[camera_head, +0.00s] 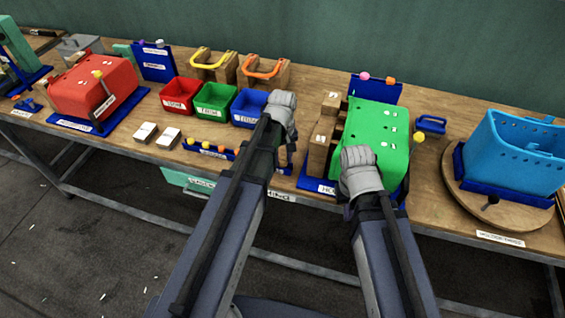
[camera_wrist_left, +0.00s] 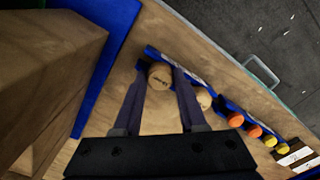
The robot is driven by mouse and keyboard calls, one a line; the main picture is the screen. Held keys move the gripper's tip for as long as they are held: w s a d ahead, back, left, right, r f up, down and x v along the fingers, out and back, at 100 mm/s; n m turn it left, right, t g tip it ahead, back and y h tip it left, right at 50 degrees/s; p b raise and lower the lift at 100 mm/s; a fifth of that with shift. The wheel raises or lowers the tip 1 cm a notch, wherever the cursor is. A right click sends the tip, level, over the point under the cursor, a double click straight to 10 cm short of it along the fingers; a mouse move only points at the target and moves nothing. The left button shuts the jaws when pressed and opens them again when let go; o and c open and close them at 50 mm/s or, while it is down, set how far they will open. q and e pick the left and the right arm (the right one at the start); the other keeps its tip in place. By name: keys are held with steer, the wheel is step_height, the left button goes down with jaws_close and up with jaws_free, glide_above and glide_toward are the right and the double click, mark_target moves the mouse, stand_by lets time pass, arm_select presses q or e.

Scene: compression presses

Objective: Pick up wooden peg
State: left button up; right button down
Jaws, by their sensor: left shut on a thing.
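A wooden peg (camera_wrist_left: 160,76) with a round, marked end sits between the two fingertips of my left gripper (camera_wrist_left: 160,70) in the left wrist view. The gripper is shut on it, at one end of a blue peg rack (camera_wrist_left: 222,106). A second wooden peg (camera_wrist_left: 204,98) is beside the right finger, in the rack. In the head view my left arm's wrist (camera_head: 282,112) hides the fingers and the peg. My right gripper (camera_head: 362,175) is in front of the green press block; its fingers are hidden.
Orange and yellow pegs (camera_wrist_left: 254,131) stand further along the rack. Large wooden blocks (camera_wrist_left: 45,70) on a blue base are close to the left of the left gripper. The green block (camera_head: 378,128) and red, green and blue bins (camera_head: 215,98) stand nearby. The table's front edge is close.

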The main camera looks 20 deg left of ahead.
mark_target(283, 160)
arm_select(q)
jaws_close()
step_height(283, 160, up, 10)
steer(key=p, duration=1)
